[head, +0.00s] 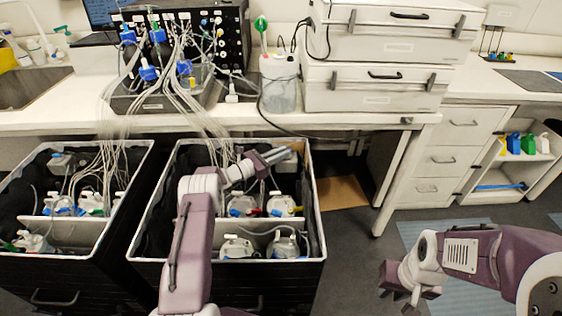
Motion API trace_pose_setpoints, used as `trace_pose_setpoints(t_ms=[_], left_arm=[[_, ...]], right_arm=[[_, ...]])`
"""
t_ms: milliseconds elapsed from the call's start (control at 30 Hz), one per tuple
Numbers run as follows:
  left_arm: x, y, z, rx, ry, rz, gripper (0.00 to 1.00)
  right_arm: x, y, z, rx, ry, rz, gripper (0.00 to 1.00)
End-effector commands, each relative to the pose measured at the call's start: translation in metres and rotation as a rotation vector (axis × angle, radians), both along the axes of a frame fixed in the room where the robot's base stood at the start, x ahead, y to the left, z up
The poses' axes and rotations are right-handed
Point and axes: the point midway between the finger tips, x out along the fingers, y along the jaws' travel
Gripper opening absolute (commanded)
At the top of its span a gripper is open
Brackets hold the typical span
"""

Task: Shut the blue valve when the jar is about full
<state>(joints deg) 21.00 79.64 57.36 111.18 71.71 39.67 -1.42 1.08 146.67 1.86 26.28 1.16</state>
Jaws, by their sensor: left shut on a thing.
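My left arm reaches up over the right-hand black bin (318,262). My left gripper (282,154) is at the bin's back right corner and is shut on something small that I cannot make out. White-capped clear jars stand in this bin: two in the back row, a left one (241,206) and a right one (284,205), and two in front, a left one (236,247) and a right one (285,245). Small blue, red and yellow parts show around them. My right gripper (398,287) hangs empty over the floor at right.
A left-hand bin (75,262) holds more jars and tubing. On the bench (350,120) stand a black pump rack (235,35) with blue-capped bottles, a clear jug (279,90) and stacked white cases (375,88). White drawers (440,160) stand at right. The floor between is open.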

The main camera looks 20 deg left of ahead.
Motion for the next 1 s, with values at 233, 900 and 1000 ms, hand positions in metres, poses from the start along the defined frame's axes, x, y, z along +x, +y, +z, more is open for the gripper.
trace_pose_setpoints(t_ms=[233,900,1000], left_arm=[[0.005,0.003,-0.008,-0.001,-0.017,-0.121,0.0],[0.003,0.004,0.002,0.005,-0.001,-0.171,0.22],[0.003,0.004,0.001,0.006,-0.001,-0.171,0.22]], right_arm=[[0.0,0.0,-0.076,0.0,0.001,0.0,0.22],[0.0,0.0,-0.092,0.0,0.0,0.0,0.22],[0.0,0.0,-0.092,0.0,0.0,0.0,0.22]])
